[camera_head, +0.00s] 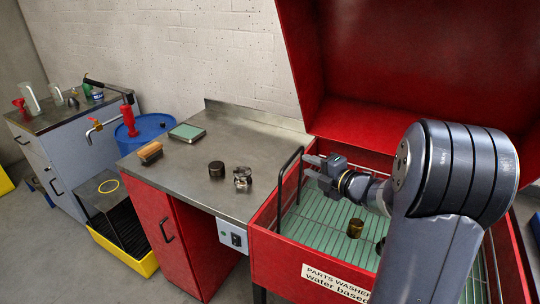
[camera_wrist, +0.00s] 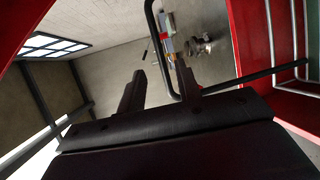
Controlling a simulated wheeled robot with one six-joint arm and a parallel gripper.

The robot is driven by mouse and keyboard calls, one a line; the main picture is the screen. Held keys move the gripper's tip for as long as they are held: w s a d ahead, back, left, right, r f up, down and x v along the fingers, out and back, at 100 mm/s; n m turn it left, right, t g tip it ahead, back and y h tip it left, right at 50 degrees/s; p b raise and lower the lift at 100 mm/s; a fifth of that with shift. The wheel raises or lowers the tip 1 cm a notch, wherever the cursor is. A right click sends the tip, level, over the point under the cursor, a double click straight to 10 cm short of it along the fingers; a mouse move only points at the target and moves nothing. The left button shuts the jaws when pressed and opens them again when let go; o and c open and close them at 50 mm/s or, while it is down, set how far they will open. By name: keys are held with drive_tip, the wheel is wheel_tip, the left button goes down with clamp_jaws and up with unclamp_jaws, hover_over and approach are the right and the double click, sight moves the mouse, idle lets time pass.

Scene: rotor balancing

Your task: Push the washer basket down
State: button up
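The washer basket (camera_head: 322,222) is a pale green slatted tray inside the red parts washer (camera_head: 285,257). Its black bar handle (camera_head: 281,190) rises at the left side and also shows in the wrist view (camera_wrist: 153,38). A brass-coloured cylinder (camera_head: 355,229) stands in the basket, with a dark part (camera_head: 380,246) beside it, partly hidden by my arm. My gripper (camera_head: 308,166) is above the basket, close to the handle's upper end. In the wrist view its fingers (camera_wrist: 159,72) are apart, and the handle's bar appears between them. I cannot tell whether they touch it.
The red washer lid (camera_head: 380,60) stands open behind. The steel bench (camera_head: 205,150) to the left holds a dark cylinder (camera_head: 217,169), a metal part (camera_head: 243,178), a brush (camera_head: 150,153) and a green-topped box (camera_head: 187,132). The washer's red walls surround the basket.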

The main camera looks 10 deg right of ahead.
drive_tip(key=p+x, duration=0.2)
drive_tip(key=x, duration=0.8)
drive_tip(key=shift+c, duration=0.3)
clamp_jaws()
